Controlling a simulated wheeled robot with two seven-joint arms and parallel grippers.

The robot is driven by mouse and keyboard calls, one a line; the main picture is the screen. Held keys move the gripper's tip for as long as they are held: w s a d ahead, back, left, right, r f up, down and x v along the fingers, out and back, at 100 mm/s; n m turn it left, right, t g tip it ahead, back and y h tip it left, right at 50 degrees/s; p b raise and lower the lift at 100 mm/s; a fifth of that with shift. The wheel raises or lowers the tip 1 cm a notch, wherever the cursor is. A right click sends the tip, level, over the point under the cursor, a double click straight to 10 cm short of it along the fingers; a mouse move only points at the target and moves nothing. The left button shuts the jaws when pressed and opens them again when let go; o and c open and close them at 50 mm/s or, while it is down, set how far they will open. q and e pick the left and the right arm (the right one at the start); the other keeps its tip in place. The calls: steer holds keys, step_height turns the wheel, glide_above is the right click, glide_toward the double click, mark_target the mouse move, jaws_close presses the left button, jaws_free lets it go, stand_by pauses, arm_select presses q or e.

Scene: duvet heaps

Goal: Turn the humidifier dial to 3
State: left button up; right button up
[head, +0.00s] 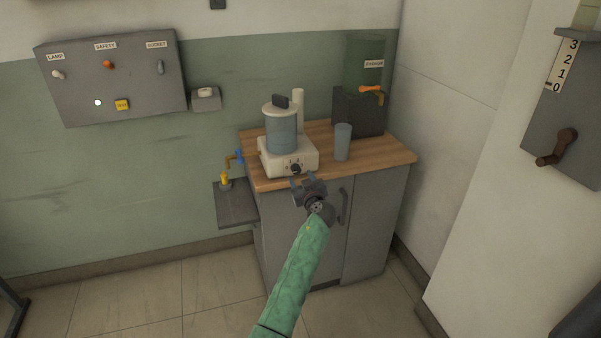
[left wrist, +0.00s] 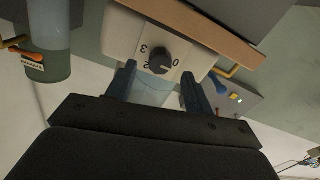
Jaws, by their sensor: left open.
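The humidifier (head: 283,135) has a white base, a bluish tank and a dark-handled lid, and stands upright on the wooden counter top (head: 378,160). Its black dial (head: 295,168) is on the base's front. In the left wrist view the dial (left wrist: 160,61) shows upside down, with printed numbers around it, including 0 and 3; I cannot tell surely where it points. My left gripper (head: 309,183) is open in front of and slightly below the dial. In the left wrist view its fingers (left wrist: 158,88) are spread either side of the dial, apart from it. My right gripper is out of view.
A grey cup (head: 342,142) stands right of the humidifier, before a green dispenser (head: 363,68) with an orange-handled tap. A switch panel (head: 112,75) and a lever panel (head: 568,110) are on the walls.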

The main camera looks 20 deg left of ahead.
mark_target(297, 172)
arm_select(q)
steer(key=p+x, duration=0.1)
steer(key=x, duration=0.3)
steer(key=shift+w+a, duration=0.3)
steer(key=shift+w, duration=0.05)
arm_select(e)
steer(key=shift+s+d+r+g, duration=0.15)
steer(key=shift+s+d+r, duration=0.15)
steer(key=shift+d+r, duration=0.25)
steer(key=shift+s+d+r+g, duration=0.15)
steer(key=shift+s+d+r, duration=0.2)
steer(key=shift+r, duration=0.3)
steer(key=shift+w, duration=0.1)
